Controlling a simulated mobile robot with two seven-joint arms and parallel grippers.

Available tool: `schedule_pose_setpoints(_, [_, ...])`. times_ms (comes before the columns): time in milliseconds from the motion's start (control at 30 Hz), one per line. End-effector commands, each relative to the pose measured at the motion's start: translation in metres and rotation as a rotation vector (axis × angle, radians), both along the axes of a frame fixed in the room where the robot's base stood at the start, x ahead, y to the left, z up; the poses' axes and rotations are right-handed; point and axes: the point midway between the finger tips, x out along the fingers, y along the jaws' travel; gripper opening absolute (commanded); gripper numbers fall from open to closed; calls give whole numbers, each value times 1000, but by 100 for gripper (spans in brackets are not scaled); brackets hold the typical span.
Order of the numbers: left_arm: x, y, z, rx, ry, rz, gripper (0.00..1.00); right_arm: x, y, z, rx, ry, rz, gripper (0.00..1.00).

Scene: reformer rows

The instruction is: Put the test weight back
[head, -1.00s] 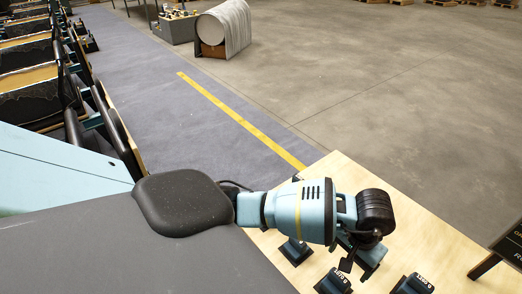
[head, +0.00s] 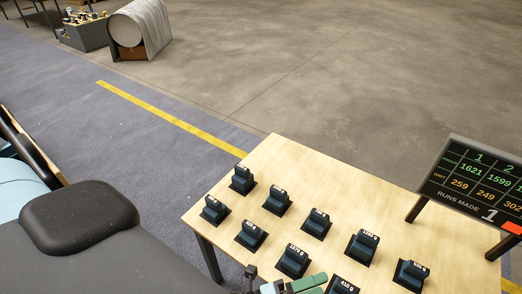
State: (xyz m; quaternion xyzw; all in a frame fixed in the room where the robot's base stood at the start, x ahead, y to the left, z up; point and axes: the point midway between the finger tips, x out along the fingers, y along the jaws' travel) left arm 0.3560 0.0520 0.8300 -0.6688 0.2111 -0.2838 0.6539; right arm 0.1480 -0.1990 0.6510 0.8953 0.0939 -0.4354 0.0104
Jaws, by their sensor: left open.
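Several dark blue test weights with white gram labels stand on dark square pads on a light wooden table (head: 270,160). One labelled 1370 g (head: 293,261) is near the front, and one labelled 410 g (head: 343,286) is partly cut off by the bottom edge. Others include a back left weight (head: 242,180) and a right one (head: 410,274). I cannot tell which one the task means. My left gripper (head: 284,284) is open at the bottom edge, just in front of the 1370 g weight, mostly cut off. I see no weight in it. My right gripper is not in view.
A dark scoreboard (head: 476,176) with coloured numbers stands on legs at the table's right side. A large pale roll (head: 128,30) stands far back left. The floor behind the table is open.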

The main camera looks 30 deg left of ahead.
Motion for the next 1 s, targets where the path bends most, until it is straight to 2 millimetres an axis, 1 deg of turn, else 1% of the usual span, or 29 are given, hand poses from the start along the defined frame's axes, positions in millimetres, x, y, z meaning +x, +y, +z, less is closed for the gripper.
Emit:
schedule_pose_setpoints(33, [-11, 23, -23, -127, 206, 104, 80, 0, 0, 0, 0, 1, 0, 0])
schedule_pose_setpoints(67, [-17, 37, -37, -204, 325, 169, 80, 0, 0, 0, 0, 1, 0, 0])
schedule_pose_setpoints(100, [-28, 55, -56, -312, 480, 256, 80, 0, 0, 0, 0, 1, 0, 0])
schedule_pose_setpoints(133, [-39, 67, -71, -393, 594, 323, 80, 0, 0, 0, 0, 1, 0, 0])
schedule_pose_setpoints(167, [-52, 80, -85, -471, 701, 391, 80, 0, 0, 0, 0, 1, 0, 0])
schedule_pose_setpoints(200, [-70, 95, -104, -573, 836, 480, 80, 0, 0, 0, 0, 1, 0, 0])
schedule_pose_setpoints(267, [-101, 113, -128, -715, 1015, 609, 80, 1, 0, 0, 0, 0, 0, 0])
schedule_pose_setpoints(300, [-121, 122, -141, -801, 1117, 688, 80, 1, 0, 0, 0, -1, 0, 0])
schedule_pose_setpoints(400, [-164, 138, -164, -969, 1305, 852, 80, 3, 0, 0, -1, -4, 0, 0])
schedule_pose_setpoints(500, [-192, 144, -174, -1070, 1411, 953, 80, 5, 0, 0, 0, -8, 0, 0])
schedule_pose_setpoints(600, [-203, 146, -178, -1114, 1452, 995, 80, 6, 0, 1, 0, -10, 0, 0])
schedule_pose_setpoints(867, [-204, 146, -178, -1118, 1457, 998, 80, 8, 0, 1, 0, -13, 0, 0])
schedule_pose_setpoints(933, [-202, 147, -175, -1119, 1452, 994, 80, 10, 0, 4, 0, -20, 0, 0])
schedule_pose_setpoints(1000, [-197, 147, -167, -1122, 1439, 984, 80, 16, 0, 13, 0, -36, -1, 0])
